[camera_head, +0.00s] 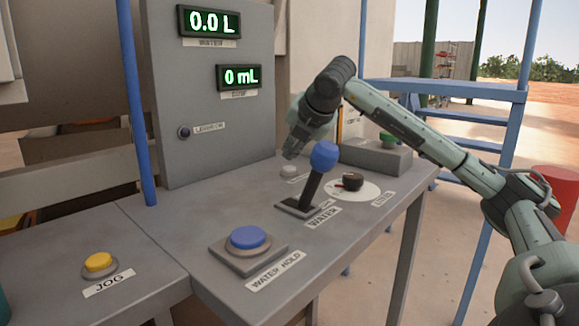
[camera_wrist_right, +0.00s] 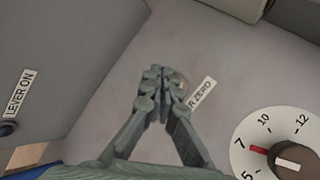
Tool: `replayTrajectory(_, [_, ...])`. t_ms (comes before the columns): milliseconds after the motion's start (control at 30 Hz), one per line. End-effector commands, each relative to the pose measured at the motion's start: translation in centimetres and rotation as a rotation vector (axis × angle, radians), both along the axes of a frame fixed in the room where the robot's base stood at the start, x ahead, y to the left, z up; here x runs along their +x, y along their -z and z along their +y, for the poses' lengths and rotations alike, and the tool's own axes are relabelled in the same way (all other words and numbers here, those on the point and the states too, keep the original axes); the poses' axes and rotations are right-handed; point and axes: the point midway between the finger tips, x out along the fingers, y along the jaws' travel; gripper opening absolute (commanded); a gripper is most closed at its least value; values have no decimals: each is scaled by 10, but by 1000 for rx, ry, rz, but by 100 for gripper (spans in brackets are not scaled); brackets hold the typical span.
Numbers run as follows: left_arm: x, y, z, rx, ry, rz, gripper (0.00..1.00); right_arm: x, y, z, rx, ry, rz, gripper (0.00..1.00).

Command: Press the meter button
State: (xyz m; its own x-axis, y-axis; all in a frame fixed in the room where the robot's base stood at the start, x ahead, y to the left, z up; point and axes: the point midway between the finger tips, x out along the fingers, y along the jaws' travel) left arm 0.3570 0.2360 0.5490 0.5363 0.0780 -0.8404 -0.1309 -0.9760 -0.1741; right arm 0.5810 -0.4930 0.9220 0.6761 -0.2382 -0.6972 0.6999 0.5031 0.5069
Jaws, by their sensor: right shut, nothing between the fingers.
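A small pale round button (camera_head: 288,170) stands on the grey console behind the blue-knobbed lever in the head view. A label ending in "R ZERO" (camera_wrist_right: 201,94) lies beside it in the right wrist view. My right gripper (camera_head: 291,153) points down just above the button, its fingers closed and empty. In the right wrist view its fingertips (camera_wrist_right: 157,72) cover most of the button, so I cannot tell whether they touch it. My left gripper is out of view.
The lever with a blue knob (camera_head: 323,156) stands close to the gripper. A dial (camera_head: 352,182), a blue button (camera_head: 248,238) and a yellow button (camera_head: 99,261) are on the console. The upright panel shows 0.0 L (camera_head: 210,22) and 0 mL (camera_head: 238,77).

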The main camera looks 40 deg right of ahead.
Motion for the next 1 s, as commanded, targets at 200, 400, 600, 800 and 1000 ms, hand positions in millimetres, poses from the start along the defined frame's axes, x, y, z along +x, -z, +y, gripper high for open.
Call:
replayTrajectory(200, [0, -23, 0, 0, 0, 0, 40, 0, -27, 0, 0, 1, -2, 0])
replayTrajectory(400, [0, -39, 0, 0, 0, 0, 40, 0, -45, 0, 0, 1, -2, 0])
replayTrajectory(600, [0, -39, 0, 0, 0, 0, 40, 0, -45, 0, 0, 0, 0, 0])
replayTrajectory(800, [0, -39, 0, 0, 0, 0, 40, 0, -45, 0, 0, 0, 0, 0])
replayTrajectory(1000, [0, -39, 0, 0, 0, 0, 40, 0, -46, 0, 0, 0, 0, 0])
